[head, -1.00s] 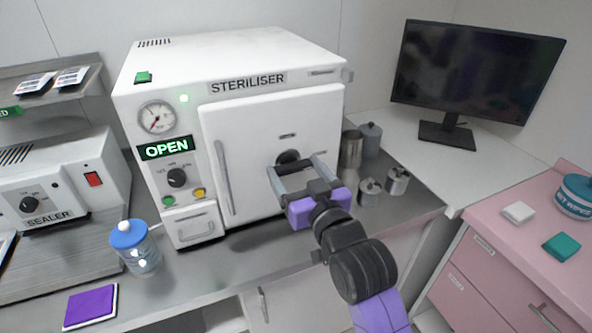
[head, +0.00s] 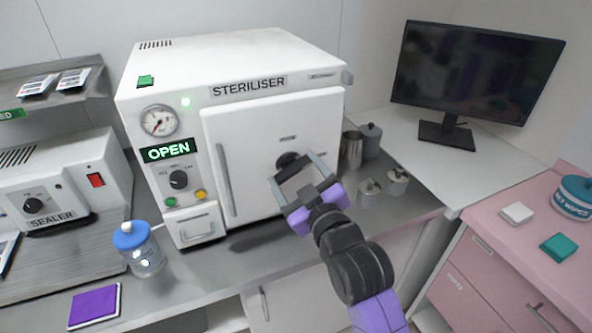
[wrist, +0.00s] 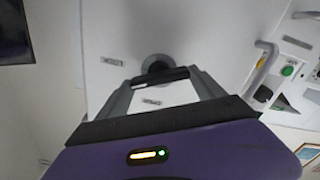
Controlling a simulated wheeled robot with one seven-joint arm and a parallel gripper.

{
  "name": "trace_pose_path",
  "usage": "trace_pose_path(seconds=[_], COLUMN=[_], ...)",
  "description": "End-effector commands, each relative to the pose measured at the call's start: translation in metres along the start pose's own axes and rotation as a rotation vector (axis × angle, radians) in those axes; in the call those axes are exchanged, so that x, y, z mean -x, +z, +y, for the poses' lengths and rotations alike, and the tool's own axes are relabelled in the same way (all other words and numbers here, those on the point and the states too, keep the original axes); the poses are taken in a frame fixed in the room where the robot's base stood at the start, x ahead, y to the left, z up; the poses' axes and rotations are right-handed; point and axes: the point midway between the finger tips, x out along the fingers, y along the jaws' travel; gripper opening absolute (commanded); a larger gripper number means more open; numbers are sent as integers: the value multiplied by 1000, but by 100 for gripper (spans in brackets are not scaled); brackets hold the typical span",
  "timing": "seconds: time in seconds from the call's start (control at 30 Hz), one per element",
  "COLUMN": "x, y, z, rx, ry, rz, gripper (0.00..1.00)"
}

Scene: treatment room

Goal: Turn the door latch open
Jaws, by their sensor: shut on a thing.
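The door latch (head: 287,159) is a dark round hub with a bar, on the right part of the white steriliser door (head: 262,125). My gripper (head: 293,167) is at the latch, its two grey fingers reaching to the door. In the wrist view the dark latch hub (wrist: 155,64) shows just beyond the fingertips. The latch's dark bar lies across between the fingertips, and my gripper (wrist: 160,77) is shut on it. The bar is tilted in the wrist view. The door looks flush with its housing. In the head view the fingers partly hide the latch.
The steriliser's green display (head: 168,150) reads OPEN. Metal canisters (head: 351,149) stand close to the right of the steriliser. A blue-lidded jar (head: 140,250) and a purple pad (head: 95,306) are on the left of the counter. A monitor (head: 475,75) stands at right.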

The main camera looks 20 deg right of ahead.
Motion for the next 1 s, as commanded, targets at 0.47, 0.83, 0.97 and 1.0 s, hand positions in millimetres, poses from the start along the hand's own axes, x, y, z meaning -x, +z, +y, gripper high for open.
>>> trace_pose_path(seconds=[0.47, 0.83, 0.97, 1.0], x=[0, 0, 0, 0], y=[-1, 0, 0, 1], z=[-2, -3, -4, -4], rx=[452, 795, 897, 925], ry=[0, 0, 1, 1], rz=[1, 1, 2, 2], gripper=[38, 38, 38, 38])
